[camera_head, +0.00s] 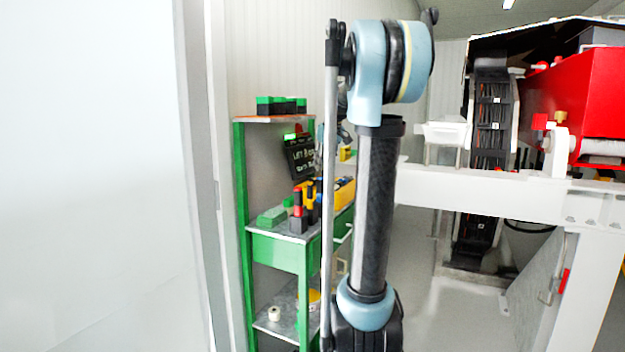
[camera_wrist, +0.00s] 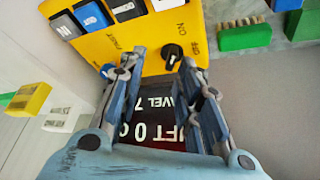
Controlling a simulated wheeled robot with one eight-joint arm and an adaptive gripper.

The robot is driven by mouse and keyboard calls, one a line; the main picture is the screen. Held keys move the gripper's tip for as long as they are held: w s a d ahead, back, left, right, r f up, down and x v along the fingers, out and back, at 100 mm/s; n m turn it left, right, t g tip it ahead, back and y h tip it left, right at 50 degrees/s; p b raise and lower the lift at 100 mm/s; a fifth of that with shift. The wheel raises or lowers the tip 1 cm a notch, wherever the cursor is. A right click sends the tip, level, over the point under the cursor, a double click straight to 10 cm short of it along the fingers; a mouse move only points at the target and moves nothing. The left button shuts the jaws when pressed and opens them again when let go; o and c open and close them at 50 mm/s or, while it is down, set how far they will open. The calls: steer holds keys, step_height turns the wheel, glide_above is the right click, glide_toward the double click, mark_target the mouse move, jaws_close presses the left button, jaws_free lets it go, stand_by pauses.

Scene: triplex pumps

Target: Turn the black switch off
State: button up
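In the wrist view, the black switch (camera_wrist: 172,54) is a round knob on the yellow control panel (camera_wrist: 150,30), near the panel's lower right edge. Printed ON and OFF labels are beside it. My gripper (camera_wrist: 164,60) is open, its two fingers apart, with the knob between the fingertips in the picture. I cannot tell whether a finger touches the knob, and its pointer direction is unclear. In the head view my arm hides the switch and most of my gripper.
A black display with white text (camera_wrist: 150,118) lies below the panel, also seen in the head view (camera_head: 300,158). Blue, black and white buttons sit on the panel. A green shelf (camera_head: 278,250) holds tools; a white frame and red machine (camera_head: 605,100) stand right.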

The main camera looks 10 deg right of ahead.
mark_target(313, 179)
steer(key=shift+g, duration=0.3)
steer(key=shift+w+a+f, duration=0.55)
steer(key=shift+w+f, duration=0.05)
steer(key=shift+f, duration=0.45)
steer(key=shift+w+a+f, duration=0.55)
steer(key=shift+f, duration=0.55)
steer(key=shift+w+a+f, duration=0.55)
steer(key=shift+w+f, duration=0.05)
steer(key=shift+f, duration=0.45)
steer(key=shift+s+r, duration=0.1)
jaws_close()
